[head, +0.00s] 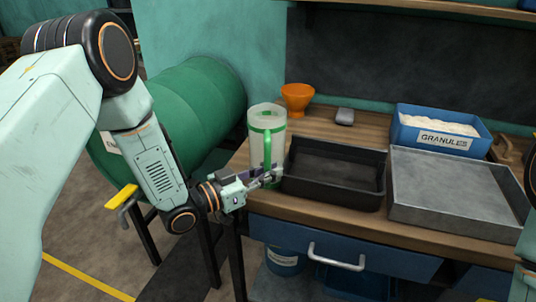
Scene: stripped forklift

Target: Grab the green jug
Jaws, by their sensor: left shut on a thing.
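The green jug (264,122) stands upright at the left end of the wooden workbench. It has a pale translucent body with green bands and a green handle on the side towards me. My left gripper (270,178) is at the lower part of the jug's handle, shut on it; the fingers partly cover the handle's lower end. Of my right arm only a sliver shows at the right edge, and its gripper is outside the picture.
A black tray (334,198) sits close right of the jug, with a grey metal tray (455,218) beyond it. Behind are an orange funnel (297,97), a small grey object (344,117) and a blue granules bin (440,141). A green drum (190,105) lies left of the bench.

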